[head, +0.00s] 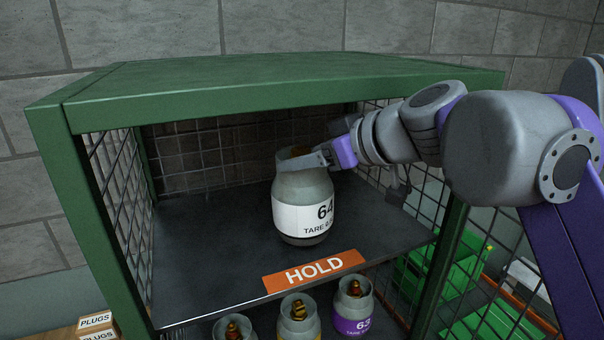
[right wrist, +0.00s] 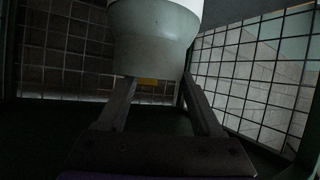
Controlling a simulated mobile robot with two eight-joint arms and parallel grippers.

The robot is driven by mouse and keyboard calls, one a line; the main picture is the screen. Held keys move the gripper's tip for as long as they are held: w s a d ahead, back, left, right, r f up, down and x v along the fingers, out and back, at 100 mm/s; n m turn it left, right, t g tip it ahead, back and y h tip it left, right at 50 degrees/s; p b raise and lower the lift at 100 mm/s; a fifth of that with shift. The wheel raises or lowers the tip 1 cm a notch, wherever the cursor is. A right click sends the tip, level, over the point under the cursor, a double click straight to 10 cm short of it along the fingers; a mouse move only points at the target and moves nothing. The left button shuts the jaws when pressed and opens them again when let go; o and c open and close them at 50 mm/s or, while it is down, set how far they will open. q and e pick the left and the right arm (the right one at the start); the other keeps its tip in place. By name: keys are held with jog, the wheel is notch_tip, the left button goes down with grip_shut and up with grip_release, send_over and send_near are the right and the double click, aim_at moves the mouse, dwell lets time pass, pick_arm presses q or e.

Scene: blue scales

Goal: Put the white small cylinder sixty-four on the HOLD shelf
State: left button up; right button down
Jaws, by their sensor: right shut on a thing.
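The white small cylinder sixty-four (head: 303,217) has a grey-green body and a white label band reading 64 and TARE. It is upright inside the green cage, over the middle of the HOLD shelf (head: 205,275). Its base looks at or just above the dark shelf surface; I cannot tell whether it touches. My right gripper (head: 315,158) reaches in from the right and is shut on the cylinder's collar. In the right wrist view the two fingers (right wrist: 160,88) meet the collar of the cylinder (right wrist: 155,40). My left gripper is not in view.
An orange HOLD sign (head: 314,270) marks the shelf's front edge. Several cylinders, one purple-banded and marked 63 (head: 353,308), stand below. The green roof (head: 260,80) and mesh sides enclose the shelf. The shelf is otherwise bare. PLUGS boxes (head: 97,322) sit lower left.

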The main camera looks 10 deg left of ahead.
aim_at(313, 174)
jog(key=shift+w+a, duration=0.15)
jog(key=shift+a, duration=0.2)
notch_tip(313, 174, down, 3)
jog(key=shift+r+b, duration=0.1)
jog(key=shift+b, duration=0.3)
jog(key=shift+f, duration=0.35)
jog(key=shift+c, duration=0.2)
grip_release()
jog(key=shift+d, duration=0.15)
jog(key=v, duration=1.2)
jog(key=shift+p, duration=0.3)
jog(key=shift+f, duration=0.1)
